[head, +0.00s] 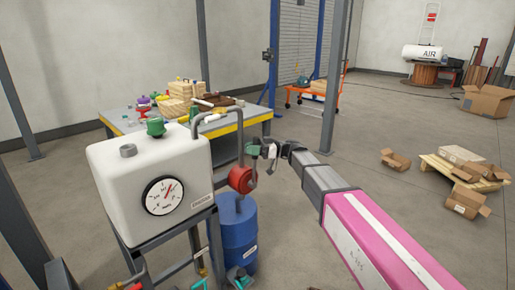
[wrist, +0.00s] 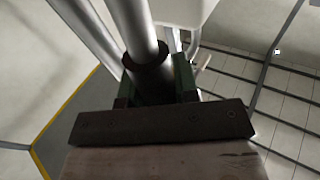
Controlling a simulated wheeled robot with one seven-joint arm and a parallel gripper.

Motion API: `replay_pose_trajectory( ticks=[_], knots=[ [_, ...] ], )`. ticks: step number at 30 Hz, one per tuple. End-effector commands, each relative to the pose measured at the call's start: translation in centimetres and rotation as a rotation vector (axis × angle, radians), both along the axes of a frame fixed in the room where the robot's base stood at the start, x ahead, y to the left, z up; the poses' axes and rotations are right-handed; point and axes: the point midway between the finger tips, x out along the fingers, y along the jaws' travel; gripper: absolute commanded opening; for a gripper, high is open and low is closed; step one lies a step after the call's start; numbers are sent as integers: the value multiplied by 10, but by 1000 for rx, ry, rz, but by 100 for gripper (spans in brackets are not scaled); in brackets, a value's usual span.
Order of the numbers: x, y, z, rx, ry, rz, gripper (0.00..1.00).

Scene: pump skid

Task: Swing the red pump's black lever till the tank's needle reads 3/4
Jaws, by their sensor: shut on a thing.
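The white tank (head: 140,170) stands on a dark frame, with a round gauge (head: 164,195) on its front. Its red needle points up and a little right; the marks are too small to read surely. The red pump (head: 241,179) sits right of the tank, above a blue drum (head: 238,235). My gripper (head: 258,149) is just above and right of the pump, shut on the black lever, which is mostly hidden in the head view. In the wrist view, my gripper's green fingers (wrist: 152,90) stand either side of a rod with a dark collar.
A grey pipe (head: 233,110) arches from the tank to the pump. A workbench (head: 245,113) with mixed items stands behind. Valves and pipes are low in front.

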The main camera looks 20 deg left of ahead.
Motion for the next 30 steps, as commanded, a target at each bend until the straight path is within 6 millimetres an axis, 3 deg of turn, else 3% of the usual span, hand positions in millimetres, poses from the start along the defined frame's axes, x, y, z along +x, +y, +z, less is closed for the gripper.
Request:
replay_pose_trajectory(
  ticks=[6, 15, 30],
  knots=[
    [-33, 12, -1, -71, -176, 2, 0],
    [-62, 25, -11, -149, -363, 1, 0],
    [-77, 32, -21, -194, -468, 1, 0]
  ],
)
